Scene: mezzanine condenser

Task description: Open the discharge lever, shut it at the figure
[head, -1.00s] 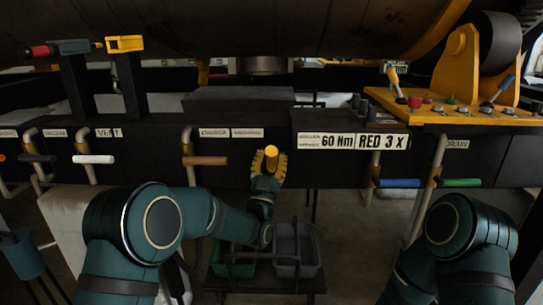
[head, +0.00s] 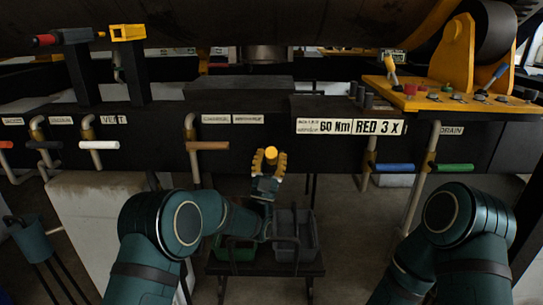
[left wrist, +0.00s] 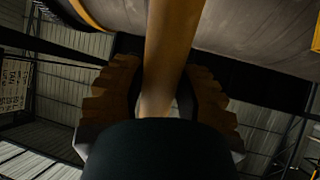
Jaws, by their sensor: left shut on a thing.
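My left gripper (head: 268,162) is shut on a yellow bar (head: 270,151), seen nearly end-on in front of the dark beam. In the left wrist view the bar (left wrist: 172,50) runs between the two ridged fingers. It appears to be a lever handle, but its far end and mounting are hidden, and I cannot tell whether it is the discharge lever. A sign reading "60 Nm" (head: 336,126) and "RED 3 X" (head: 379,127) is to the right of the gripper. My right arm shows at the right; its gripper is out of view.
Handles hang along the beam: white (head: 98,145), tan (head: 207,145), blue (head: 394,168) and green (head: 454,167), among others. Grey (head: 308,250) and green (head: 240,254) bins stand below the gripper. A yellow control panel (head: 430,100) is at right.

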